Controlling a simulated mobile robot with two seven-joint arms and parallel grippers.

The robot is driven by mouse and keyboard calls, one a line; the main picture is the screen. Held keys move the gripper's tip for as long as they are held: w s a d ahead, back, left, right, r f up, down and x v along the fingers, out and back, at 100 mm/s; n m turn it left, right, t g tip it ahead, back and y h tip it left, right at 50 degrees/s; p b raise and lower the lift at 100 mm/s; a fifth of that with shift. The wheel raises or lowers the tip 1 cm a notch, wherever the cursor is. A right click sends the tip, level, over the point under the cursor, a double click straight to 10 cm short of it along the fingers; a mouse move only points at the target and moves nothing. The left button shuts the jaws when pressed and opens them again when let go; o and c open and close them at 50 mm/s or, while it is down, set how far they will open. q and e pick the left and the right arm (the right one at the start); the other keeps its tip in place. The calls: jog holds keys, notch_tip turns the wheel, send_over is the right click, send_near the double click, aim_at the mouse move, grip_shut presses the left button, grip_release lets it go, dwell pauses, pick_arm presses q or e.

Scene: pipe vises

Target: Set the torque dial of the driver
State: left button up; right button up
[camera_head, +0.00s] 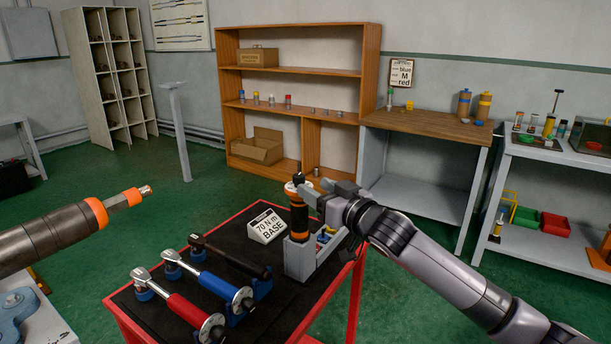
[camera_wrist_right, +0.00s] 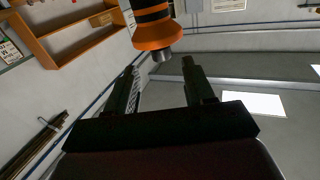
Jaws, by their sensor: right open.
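A black driver with orange bands (camera_head: 299,214) stands upright in a grey holder (camera_head: 300,262) at the table's right corner. My right gripper (camera_head: 309,192) is beside its upper end, partly covering it. In the right wrist view, the open fingers (camera_wrist_right: 160,68) are apart, with the driver's orange flared collar (camera_wrist_right: 157,37) and short metal end just beyond and between the tips. I cannot tell whether they touch. No dial marks are readable. My left gripper is not in view.
Red (camera_head: 184,312), blue (camera_head: 215,285) and black (camera_head: 232,257) torque wrenches lie on the red-framed table (camera_head: 133,328). A large grey tool with an orange collar (camera_head: 97,212) enters from the left; its support is out of view. A bench (camera_head: 425,122) stands behind.

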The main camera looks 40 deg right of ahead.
aim_at(302, 181)
jog(key=shift+w+r, duration=0.2)
jog(key=shift+w, duration=0.35)
jog(key=shift+w+a+f+p, duration=0.1)
jog(key=shift+w+p, duration=0.3)
jog(key=shift+w, duration=1.15)
jog(key=shift+w+f+p, duration=0.1)
jog(key=shift+w+p, duration=0.25)
jog(key=shift+w, duration=1.15)
jog(key=c, duration=0.9)
jog(key=shift+a+m+h+b, duration=0.1)
jog(key=shift+m+h+b, duration=0.2)
jog(key=shift+h, duration=0.2)
